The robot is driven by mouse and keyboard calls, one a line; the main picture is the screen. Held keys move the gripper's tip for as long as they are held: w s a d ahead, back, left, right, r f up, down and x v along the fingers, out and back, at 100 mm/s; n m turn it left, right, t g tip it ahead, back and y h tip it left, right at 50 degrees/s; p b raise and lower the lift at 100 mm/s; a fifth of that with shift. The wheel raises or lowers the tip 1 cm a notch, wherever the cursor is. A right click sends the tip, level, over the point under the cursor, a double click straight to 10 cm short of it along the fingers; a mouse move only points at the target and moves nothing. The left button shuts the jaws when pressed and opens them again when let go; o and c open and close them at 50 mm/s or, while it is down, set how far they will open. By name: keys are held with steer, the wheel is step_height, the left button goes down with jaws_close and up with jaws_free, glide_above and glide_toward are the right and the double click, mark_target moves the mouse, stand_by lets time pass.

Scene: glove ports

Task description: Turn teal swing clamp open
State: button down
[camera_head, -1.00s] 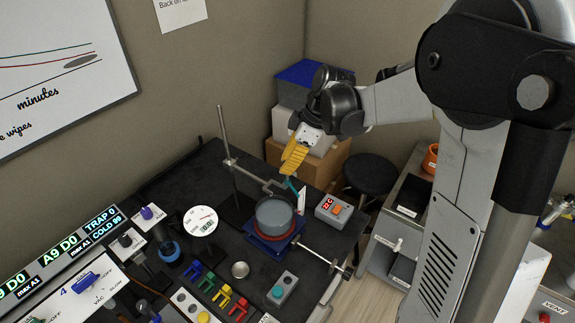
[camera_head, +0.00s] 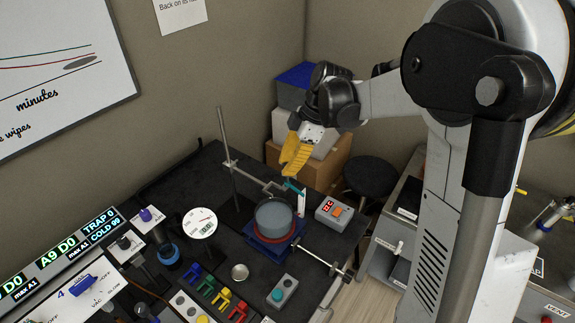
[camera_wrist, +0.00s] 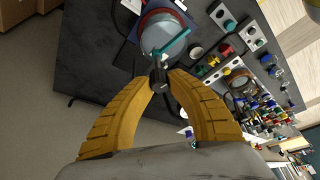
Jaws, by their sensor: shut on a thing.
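The teal swing clamp (camera_head: 293,186) is at the end of a horizontal rod from the upright stand, above and behind the grey round vessel (camera_head: 274,214). My gripper (camera_head: 291,172), with yellow fingers, reaches down to it from above. In the wrist view, my fingertips (camera_wrist: 160,82) are closed on a small dark part beside the teal bar of the clamp (camera_wrist: 172,38). The teal bar lies over the vessel (camera_wrist: 168,36) in that view. The fingers partly hide the clamp's joint, so its exact swing angle is unclear.
The metal stand post (camera_head: 228,150) rises left of the clamp. A white upright piece (camera_head: 301,203) and a grey box with a red display (camera_head: 334,212) stand close to its right. Coloured clips and switches fill the front of the dark bench. Boxes (camera_head: 318,145) stand behind.

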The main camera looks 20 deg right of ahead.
steer(key=c, duration=1.2)
jaws_free()
steer(key=shift+c, duration=0.2)
steer(key=v, duration=1.2)
steer(key=shift+a, duration=0.1)
